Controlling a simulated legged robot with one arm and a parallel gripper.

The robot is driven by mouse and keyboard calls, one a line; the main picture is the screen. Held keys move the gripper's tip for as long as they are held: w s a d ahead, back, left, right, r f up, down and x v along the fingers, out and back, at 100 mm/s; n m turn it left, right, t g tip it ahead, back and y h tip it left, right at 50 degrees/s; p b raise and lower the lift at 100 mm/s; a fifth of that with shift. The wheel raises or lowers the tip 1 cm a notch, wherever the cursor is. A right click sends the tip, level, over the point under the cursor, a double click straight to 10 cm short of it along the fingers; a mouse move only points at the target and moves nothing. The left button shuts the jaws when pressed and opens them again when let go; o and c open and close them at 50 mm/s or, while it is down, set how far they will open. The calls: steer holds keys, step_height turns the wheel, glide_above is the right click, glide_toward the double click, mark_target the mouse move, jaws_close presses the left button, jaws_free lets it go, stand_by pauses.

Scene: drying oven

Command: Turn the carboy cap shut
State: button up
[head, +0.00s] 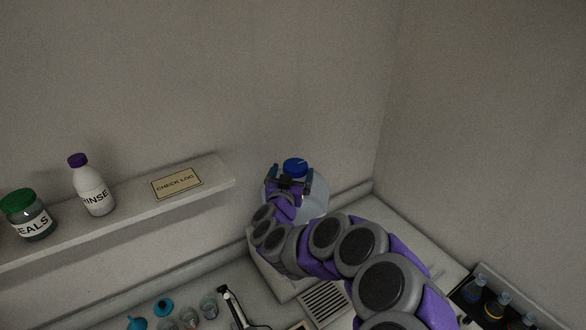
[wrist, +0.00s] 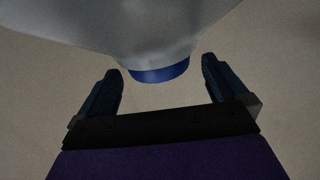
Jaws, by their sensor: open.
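The carboy (head: 314,198) is a pale, translucent rounded vessel in the corner beyond my arm, partly hidden by my gripper. Its blue cap (head: 295,165) sits on top. In the wrist view the cap (wrist: 160,74) lies ahead of the jaws, below the carboy's grey shoulder (wrist: 150,30). My gripper (head: 289,183) is open in front of the cap. In the wrist view its two dark fingertips (wrist: 161,68) stand to the left and right of the cap, with a gap visible on each side. Whether the cap is tight cannot be told.
A wall shelf (head: 140,205) at left holds a green-lidded jar (head: 28,215), a rinse bottle (head: 92,187) and a check log sign (head: 177,184). Small glassware (head: 188,316) stands on the bench below. A dark rack with bottles (head: 490,298) is at lower right.

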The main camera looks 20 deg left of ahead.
mark_target(295, 167)
steer(key=shift+w+a, duration=0.1)
steer(key=shift+w, duration=1.3)
steer(key=shift+c, duration=0.2)
steer(key=c, duration=0.9)
steer(key=shift+o, duration=0.2)
